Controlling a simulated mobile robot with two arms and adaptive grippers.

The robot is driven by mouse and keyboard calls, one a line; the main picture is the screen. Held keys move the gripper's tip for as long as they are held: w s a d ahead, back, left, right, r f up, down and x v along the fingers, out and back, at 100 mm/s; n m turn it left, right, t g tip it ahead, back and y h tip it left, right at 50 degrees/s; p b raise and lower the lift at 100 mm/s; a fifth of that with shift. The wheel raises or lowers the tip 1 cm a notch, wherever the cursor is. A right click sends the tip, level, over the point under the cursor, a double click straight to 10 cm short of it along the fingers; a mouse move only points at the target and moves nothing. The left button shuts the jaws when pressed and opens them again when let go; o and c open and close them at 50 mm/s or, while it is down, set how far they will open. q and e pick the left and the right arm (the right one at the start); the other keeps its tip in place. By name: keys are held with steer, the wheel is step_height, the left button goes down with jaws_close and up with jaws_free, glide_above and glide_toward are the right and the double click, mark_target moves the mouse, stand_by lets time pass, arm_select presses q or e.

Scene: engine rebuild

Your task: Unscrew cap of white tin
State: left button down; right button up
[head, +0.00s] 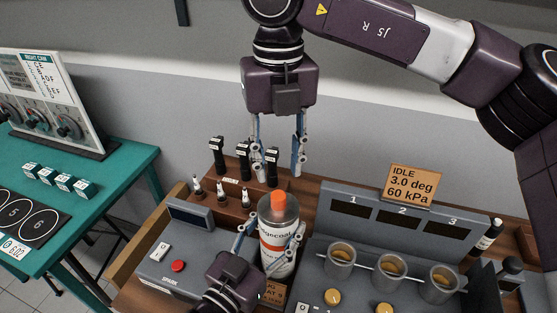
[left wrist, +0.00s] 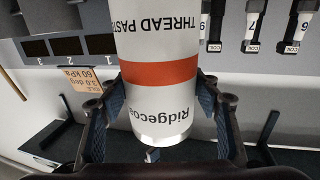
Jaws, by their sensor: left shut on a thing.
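The white tin (head: 278,250) stands upright in the middle of the head view, with a dark upper part, an orange band and an orange cap (head: 279,201) on top. My left gripper (head: 270,236) is shut around the tin's body. In the left wrist view the tin (left wrist: 155,100) shows between the fingers, its lettering upside down; its cap is out of that view. My right gripper (head: 279,158) hangs above and behind the cap, fingers pointing down, spread apart and empty.
Black coils (head: 217,153) and spark plugs (head: 220,193) stand behind the tin. A grey box with a red button (head: 178,266) is left. A green table (head: 130,165) stands far left.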

mark_target(279, 195)
steer(key=m, duration=0.3)
steer(key=shift+m, duration=0.3)
steer(key=m, duration=1.1)
steer(key=shift+m, duration=0.3)
steer(key=shift+f, duration=4)
